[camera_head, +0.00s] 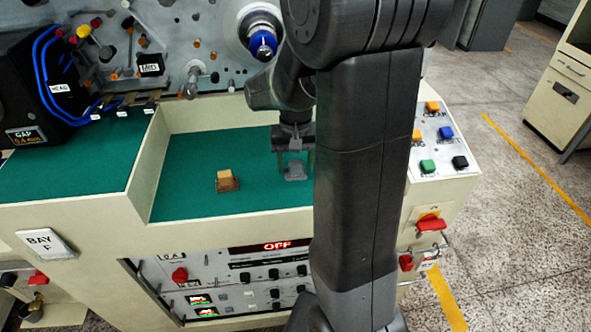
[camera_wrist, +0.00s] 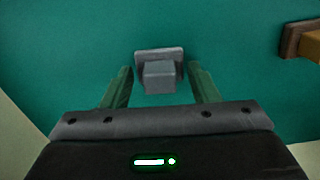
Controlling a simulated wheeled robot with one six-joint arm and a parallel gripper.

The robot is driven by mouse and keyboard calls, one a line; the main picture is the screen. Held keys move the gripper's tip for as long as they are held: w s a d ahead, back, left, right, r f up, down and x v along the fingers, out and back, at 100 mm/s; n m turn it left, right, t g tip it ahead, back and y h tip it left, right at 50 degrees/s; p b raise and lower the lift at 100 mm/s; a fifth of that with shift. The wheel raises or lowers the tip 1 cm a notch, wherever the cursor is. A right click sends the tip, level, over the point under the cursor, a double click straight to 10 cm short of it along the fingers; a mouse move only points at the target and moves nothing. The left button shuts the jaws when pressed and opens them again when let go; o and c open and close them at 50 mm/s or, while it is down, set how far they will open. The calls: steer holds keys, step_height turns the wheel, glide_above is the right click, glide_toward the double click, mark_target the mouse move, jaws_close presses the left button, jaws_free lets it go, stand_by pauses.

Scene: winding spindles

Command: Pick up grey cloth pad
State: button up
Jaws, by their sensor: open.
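The grey cloth pad (camera_head: 295,171) lies on the green work surface, partly behind my gripper in the head view. In the wrist view the grey pad (camera_wrist: 158,54) shows a flat base with a block-shaped grip on top. My gripper (camera_head: 294,160) points down over the pad. In the wrist view its two fingers (camera_wrist: 159,72) are spread, one on each side of the pad's block. The jaws are open, with a gap between block and fingers. I cannot tell how far the fingertips are above the surface.
An orange-topped brown pad (camera_head: 227,181) lies to the left on the same green surface (camera_head: 185,165); it also shows in the wrist view (camera_wrist: 303,40). A cream front ledge (camera_head: 230,224) and a raised left wall bound the recess. A button panel (camera_head: 440,140) is at right.

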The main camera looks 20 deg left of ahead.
mark_target(295, 162)
steer(key=c, duration=1.1)
steer(key=shift+o, duration=0.2)
steer(key=shift+r, duration=0.15)
step_height(295, 162, up, 10)
steer(key=shift+f, duration=0.1)
steer(key=shift+o, duration=0.7)
steer(key=shift+c, duration=0.3)
